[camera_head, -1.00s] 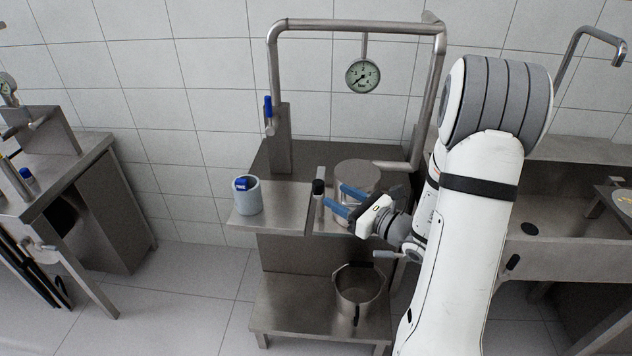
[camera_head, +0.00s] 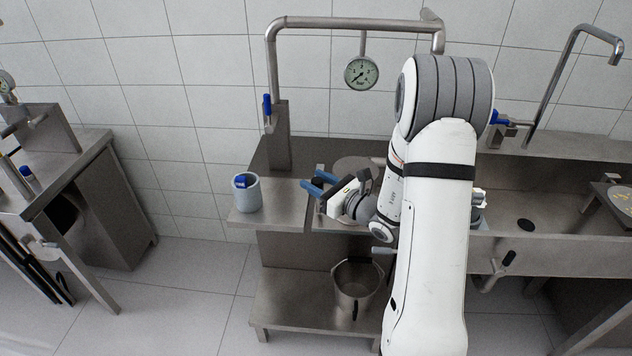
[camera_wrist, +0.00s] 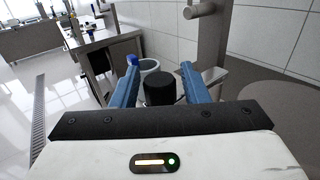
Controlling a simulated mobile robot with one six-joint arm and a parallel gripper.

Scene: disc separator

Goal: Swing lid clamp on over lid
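My gripper (camera_head: 316,184) is at the left side of the separator, in front of the round metal lid (camera_head: 352,162). In the wrist view its two blue fingers (camera_wrist: 158,82) are apart. The black knob (camera_wrist: 160,88) of what looks like the lid clamp's handle appears between them, with a gap on both sides. I cannot tell how deep the knob is between the fingers. The lid also shows in the wrist view (camera_wrist: 275,102) at right. In the head view my gripper and arm hide most of the clamp and the drum's front.
A grey cup (camera_head: 247,194) with a blue item stands on the left shelf. A pipe frame with a dial gauge (camera_head: 361,73) rises behind the lid. A metal bucket (camera_head: 354,284) is on the lower shelf. A sink (camera_head: 560,240) is at right.

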